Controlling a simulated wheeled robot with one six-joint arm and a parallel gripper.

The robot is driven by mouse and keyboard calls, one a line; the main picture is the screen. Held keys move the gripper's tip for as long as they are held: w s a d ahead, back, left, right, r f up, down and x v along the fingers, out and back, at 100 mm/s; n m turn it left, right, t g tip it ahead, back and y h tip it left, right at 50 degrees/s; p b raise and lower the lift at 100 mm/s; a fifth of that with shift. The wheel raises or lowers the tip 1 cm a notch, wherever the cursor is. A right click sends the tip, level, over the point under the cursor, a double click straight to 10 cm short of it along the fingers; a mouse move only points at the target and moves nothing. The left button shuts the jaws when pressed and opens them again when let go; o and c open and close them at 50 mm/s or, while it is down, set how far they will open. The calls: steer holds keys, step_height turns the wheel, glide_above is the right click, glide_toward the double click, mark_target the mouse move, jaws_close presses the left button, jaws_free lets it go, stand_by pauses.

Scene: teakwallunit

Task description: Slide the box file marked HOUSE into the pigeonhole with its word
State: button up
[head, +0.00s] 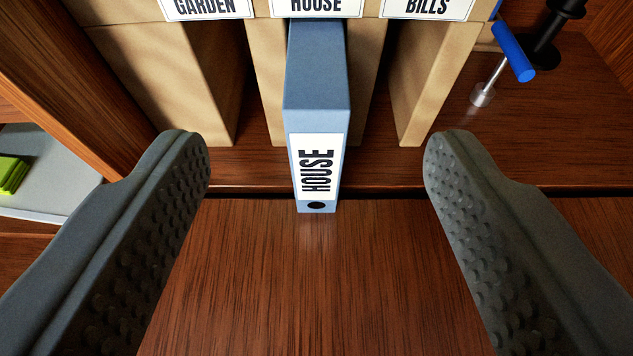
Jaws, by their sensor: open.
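The blue box file (317,95) marked HOUSE stands upright in the middle pigeonhole (266,85), under the HOUSE label (317,6). Its rear part is inside the opening, and its front part sticks out past the pigeonhole dividers. Its white spine label and dark finger hole face me. My gripper (316,165) is open and empty. Its two grey fingers are wide apart, one on each side of the file, and neither touches it. How deep the file reaches inside is hidden.
Pigeonholes labelled GARDEN (208,8) and BILLS (427,8) flank the middle one and look empty. A tool with a blue handle (513,50) is at the upper right. A grey tray (45,180) with a green item (12,174) is at the left. The wooden surface in front is clear.

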steer(key=shift+v, duration=1.25)
